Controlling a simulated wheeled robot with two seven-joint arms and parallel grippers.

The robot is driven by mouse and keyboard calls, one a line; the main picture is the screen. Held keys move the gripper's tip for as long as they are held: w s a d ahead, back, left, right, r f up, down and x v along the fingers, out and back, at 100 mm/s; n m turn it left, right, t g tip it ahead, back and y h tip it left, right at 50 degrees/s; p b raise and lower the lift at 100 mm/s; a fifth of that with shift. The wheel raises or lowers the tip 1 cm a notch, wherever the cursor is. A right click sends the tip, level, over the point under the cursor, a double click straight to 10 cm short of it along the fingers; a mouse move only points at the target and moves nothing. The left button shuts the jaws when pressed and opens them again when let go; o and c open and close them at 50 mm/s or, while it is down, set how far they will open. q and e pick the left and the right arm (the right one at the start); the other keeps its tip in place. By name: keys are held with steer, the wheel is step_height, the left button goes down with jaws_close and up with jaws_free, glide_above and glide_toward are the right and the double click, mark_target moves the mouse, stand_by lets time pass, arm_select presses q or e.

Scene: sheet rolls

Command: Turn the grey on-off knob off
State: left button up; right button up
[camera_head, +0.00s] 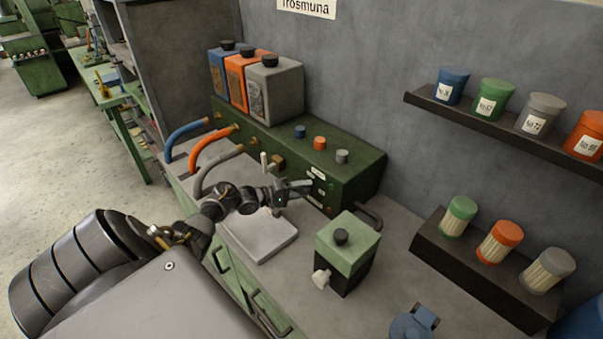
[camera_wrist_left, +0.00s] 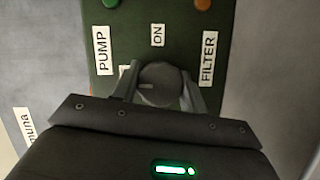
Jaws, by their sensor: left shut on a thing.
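The grey on-off knob (camera_wrist_left: 158,84) is on the front of the green console (camera_head: 355,170). In the left wrist view it sits between the two fingers of my left gripper (camera_wrist_left: 160,92), which is shut on it. A short pale mark on the knob points left in that view. An ON label (camera_wrist_left: 157,35) is above the knob, with PUMP (camera_wrist_left: 103,50) to the left and FILTER (camera_wrist_left: 208,58) to the right. Another white label is mostly hidden by the left finger. In the head view my left gripper (camera_head: 306,186) reaches the console front, and the knob is hidden there.
A green-topped box (camera_head: 348,240) with a black knob stands on the bench, right of my left gripper. A pale flat plate (camera_head: 262,240) lies below the gripper. Blue, orange and grey canisters (camera_head: 275,88) stand on the console. Shelves with coloured jars are at the right.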

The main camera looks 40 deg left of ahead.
arm_select(q)
steer(key=shift+n, duration=0.5)
steer(key=o, duration=1)
steer(key=b+v, duration=0.1)
steer(key=v, duration=1)
steer(key=shift+f, duration=0.15)
